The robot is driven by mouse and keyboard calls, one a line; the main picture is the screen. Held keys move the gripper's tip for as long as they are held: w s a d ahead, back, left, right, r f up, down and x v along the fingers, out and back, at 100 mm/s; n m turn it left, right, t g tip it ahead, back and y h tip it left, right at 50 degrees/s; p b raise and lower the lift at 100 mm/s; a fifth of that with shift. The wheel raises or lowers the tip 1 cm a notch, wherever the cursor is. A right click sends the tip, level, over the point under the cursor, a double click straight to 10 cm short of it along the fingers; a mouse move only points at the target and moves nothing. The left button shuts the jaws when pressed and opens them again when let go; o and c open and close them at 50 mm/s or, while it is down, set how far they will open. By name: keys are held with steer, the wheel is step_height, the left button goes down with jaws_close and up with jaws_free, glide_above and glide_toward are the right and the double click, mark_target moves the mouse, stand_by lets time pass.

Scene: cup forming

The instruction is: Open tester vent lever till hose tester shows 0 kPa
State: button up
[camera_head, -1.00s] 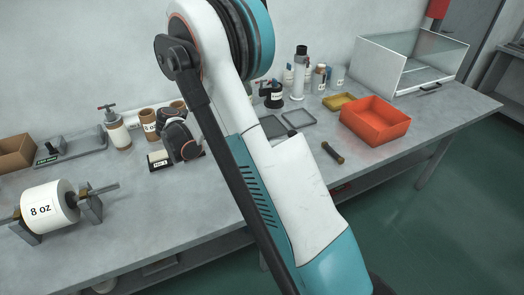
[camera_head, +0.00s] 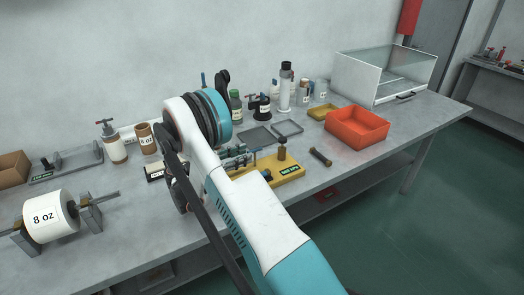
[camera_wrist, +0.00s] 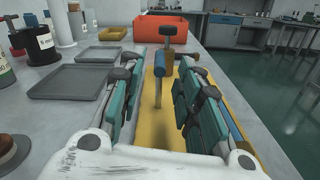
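The hose tester (camera_head: 284,172) has a yellow base and stands on the bench beside my arm. Its green readout (camera_head: 289,169) is too small to read surely. A brass post with a dark top (camera_head: 282,153) rises from the base; in the wrist view this dark-topped post (camera_wrist: 168,60) stands ahead of the fingers. A thin upright blue-grey lever-like part (camera_wrist: 158,78) shows between the fingers; I cannot tell surely whether it is the vent lever. My gripper (camera_wrist: 157,68) is open over the yellow base (camera_wrist: 155,125), its teal fingers apart. In the head view my arm partly hides it.
An orange bin (camera_head: 357,125), a grey tray (camera_head: 257,138) and a dark cylinder with brass ends (camera_head: 320,157) lie nearby. Bottles (camera_head: 236,107) stand behind. The "8 oz" roll (camera_head: 50,216) is at left.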

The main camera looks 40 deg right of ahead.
mark_target(262, 148)
steer(key=b+x, duration=0.1)
steer(key=x, duration=0.7)
steer(key=shift+d, duration=0.4)
steer(key=shift+c, duration=0.2)
jaws_close()
